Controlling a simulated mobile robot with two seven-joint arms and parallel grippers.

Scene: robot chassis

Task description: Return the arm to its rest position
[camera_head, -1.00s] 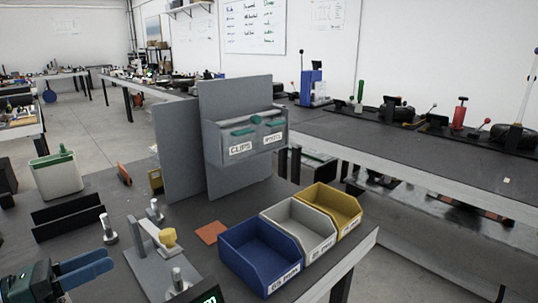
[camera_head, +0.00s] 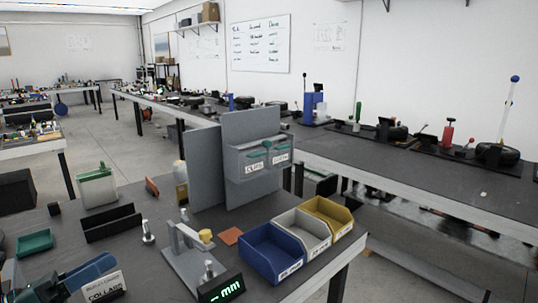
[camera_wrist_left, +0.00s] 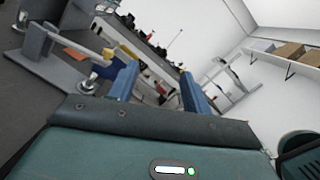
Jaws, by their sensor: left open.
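My left gripper (camera_head: 92,270) shows at the bottom left of the head view, low over the near left part of the dark bench. Its blue fingers point right, behind a white card (camera_head: 103,286) marked "COLLARS". In the left wrist view the two blue fingers (camera_wrist_left: 160,86) stand apart with nothing held between them. The grey stand (camera_head: 190,245) with a yellow knob is to the right of the gripper, and it seems to show at the upper left of the wrist view. My right gripper is not in view.
Blue (camera_head: 271,252), grey (camera_head: 305,236) and yellow (camera_head: 328,219) bins line the bench's right edge. A black rack (camera_head: 112,223), a green tray (camera_head: 34,242) and a white-green bin (camera_head: 97,187) stand on the left.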

